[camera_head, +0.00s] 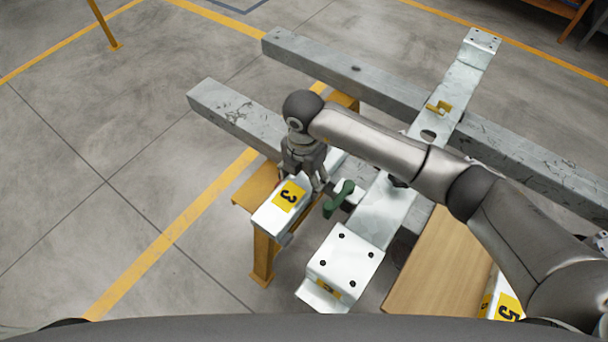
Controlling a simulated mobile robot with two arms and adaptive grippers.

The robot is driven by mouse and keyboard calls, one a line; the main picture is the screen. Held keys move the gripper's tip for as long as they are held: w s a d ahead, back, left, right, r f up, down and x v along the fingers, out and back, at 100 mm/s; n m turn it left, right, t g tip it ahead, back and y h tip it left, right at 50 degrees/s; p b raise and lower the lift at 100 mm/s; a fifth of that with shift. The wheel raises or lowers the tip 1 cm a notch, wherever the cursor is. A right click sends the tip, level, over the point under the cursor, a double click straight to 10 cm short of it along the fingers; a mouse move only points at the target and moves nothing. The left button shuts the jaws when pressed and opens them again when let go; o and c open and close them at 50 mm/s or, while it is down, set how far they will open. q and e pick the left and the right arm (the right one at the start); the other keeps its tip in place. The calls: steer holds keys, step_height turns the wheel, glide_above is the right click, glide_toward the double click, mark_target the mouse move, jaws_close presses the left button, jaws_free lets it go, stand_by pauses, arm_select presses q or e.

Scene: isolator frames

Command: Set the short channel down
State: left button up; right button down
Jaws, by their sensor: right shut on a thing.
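The short channel (268,218), a pale metal piece with a yellow label "3", is at the centre left of the head view. My right gripper (309,178) comes down over its far end and is shut on it. The fingertips are partly hidden by the gripper and the channel. The channel is over a yellow trestle (253,190); I cannot tell whether it touches it. My left gripper is not in view.
Two long grey beams (222,107) (320,62) run across the scene. A long pale channel (385,215) crosses them, with a plate (345,258) at its near end. A green handle (340,199) is right beside the short channel. A wooden board (440,265) and part "5" (507,308) lie right.

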mark_target(304, 179)
steer(key=shift+c, duration=1.3)
jaws_free()
step_height(304, 179, up, 12)
steer(key=shift+r+b, duration=0.15)
steer(key=shift+b, duration=0.2)
steer(key=shift+s, duration=0.1)
